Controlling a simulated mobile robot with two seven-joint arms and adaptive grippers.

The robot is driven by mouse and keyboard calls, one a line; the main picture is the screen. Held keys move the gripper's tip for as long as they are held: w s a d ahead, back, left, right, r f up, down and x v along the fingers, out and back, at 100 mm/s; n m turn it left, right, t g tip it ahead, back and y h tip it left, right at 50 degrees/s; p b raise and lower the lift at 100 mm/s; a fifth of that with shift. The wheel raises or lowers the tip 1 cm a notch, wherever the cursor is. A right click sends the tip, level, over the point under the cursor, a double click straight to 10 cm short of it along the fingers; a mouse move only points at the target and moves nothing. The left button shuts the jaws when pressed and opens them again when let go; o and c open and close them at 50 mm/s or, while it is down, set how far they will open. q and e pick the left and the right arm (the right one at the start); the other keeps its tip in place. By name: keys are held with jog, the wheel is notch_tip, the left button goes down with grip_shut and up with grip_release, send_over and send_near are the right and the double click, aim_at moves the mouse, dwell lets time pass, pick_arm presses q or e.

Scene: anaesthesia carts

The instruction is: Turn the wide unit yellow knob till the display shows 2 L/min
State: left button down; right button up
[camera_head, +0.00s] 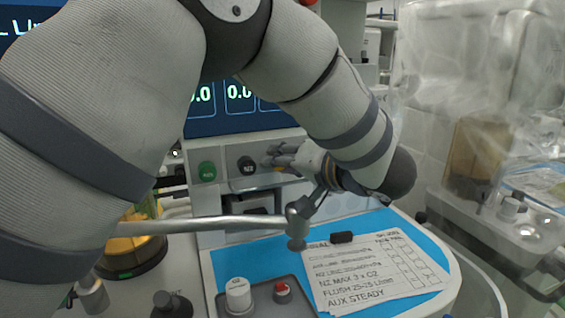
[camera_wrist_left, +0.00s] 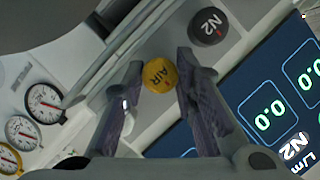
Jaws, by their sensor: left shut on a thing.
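The yellow knob marked AIR (camera_wrist_left: 160,75) sits on the wide unit's panel in the left wrist view. My left gripper (camera_wrist_left: 161,82) has its two dark fingers on either side of it, shut on it. In the head view the left gripper (camera_head: 278,157) reaches the panel right of the black N2 knob (camera_head: 246,166), and the knob it holds is mostly hidden. The display (camera_head: 238,93) shows 0.0 in two visible readouts; my arm covers the rest. The wrist view shows 0.0 readouts (camera_wrist_left: 263,114) too, one beside an N2 label. My right gripper is not in view.
A green knob (camera_head: 207,171) is left of the N2 knob. Below, a blue work surface (camera_head: 240,262) holds a paper checklist (camera_head: 375,275) and a black block (camera_head: 341,237). A metal bar (camera_head: 200,224) crosses in front. Round gauges (camera_wrist_left: 45,103) show in the wrist view.

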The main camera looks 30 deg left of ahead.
pick_arm(q)
jog(key=shift+s+a+n+t+h, duration=0.1)
jog(key=shift+n+t+h, duration=0.9)
jog(key=shift+n, duration=1)
jog(key=shift+s+a+n+t+h, duration=0.1)
jog(key=shift+n+t+h, duration=0.9)
jog(key=shift+n, duration=1)
jog(key=shift+s+a+n+t+h, duration=0.1)
jog(key=shift+n+t+h, duration=0.9)
jog(key=shift+n, duration=1)
jog(key=c, duration=1.6)
grip_release()
jog(key=shift+o, duration=0.2)
jog(key=shift+d, duration=0.1)
